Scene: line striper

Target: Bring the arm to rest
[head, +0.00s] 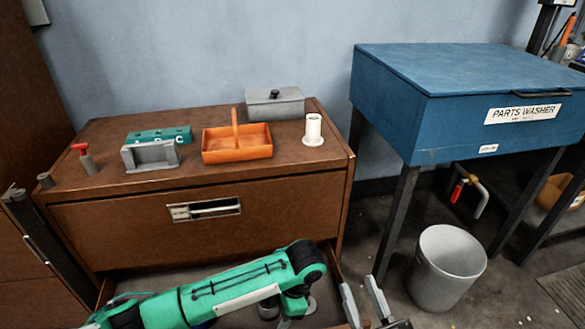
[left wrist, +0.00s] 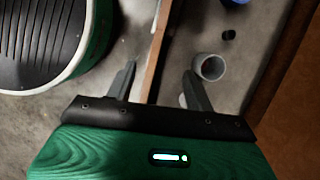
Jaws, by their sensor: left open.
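My left arm (head: 225,292) is green and reaches in from the lower left, bent over the open drawer. Its gripper is hidden in the head view. In the left wrist view the left gripper (left wrist: 158,68) is open and empty, its fingers apart on either side of the drawer's wooden edge (left wrist: 153,55) as seen from above. I cannot tell the height between them. My right gripper (head: 358,282) shows at the bottom of the head view, right of the drawer. Its two grey fingers are apart with nothing between them.
The drawer holds a grey cup (left wrist: 210,68) and small items. On the cabinet top (head: 230,182) stand an orange caddy (head: 235,150), a grey lidded box (head: 275,105), a white spool (head: 313,130) and a teal block (head: 172,133). A blue parts washer (head: 450,90) and bin (head: 446,270) are right.

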